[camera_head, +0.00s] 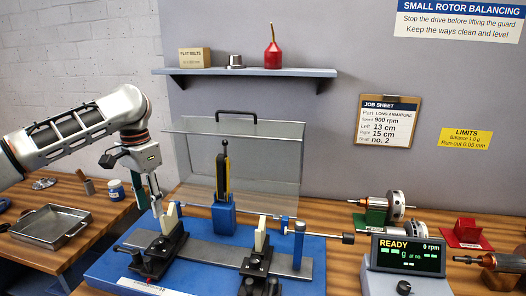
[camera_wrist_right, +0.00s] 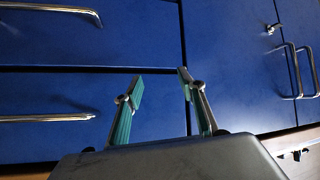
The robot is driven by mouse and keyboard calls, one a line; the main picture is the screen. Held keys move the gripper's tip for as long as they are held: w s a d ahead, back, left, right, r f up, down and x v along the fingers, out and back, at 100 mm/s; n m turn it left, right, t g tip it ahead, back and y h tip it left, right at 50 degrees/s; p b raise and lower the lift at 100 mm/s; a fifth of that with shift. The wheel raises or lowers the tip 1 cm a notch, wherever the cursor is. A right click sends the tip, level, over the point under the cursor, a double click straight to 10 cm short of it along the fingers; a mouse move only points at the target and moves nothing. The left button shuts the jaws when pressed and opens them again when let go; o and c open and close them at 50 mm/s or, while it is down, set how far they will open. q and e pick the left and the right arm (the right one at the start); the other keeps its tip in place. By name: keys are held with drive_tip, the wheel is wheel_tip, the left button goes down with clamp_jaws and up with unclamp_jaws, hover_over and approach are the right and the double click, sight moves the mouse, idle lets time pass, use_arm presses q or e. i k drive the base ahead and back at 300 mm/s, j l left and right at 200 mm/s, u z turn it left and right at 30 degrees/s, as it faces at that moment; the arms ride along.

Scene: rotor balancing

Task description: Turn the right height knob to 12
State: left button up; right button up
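The balancing machine (camera_head: 205,250) has a blue base with a left support stand (camera_head: 155,245) and a right support stand (camera_head: 258,258), each black with a cream upright. Dark knobs (camera_head: 272,286) show low at the front of the right stand; their scale is too small to read. My left gripper (camera_head: 151,209) points down just above and behind the left stand, its fingers apart with nothing seen between them. My right gripper (camera_wrist_right: 160,78) shows only in the right wrist view, open and empty, facing blue drawer fronts.
A clear guard (camera_head: 275,165) stands raised behind the stands. A black-ended rod (camera_head: 347,238) sticks out at the right. The job sheet (camera_head: 388,121) gives left 13 cm, right 15 cm. A metal tray (camera_head: 50,228) sits at left.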

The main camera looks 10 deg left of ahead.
sight(255, 261)
drive_tip(key=k, duration=1)
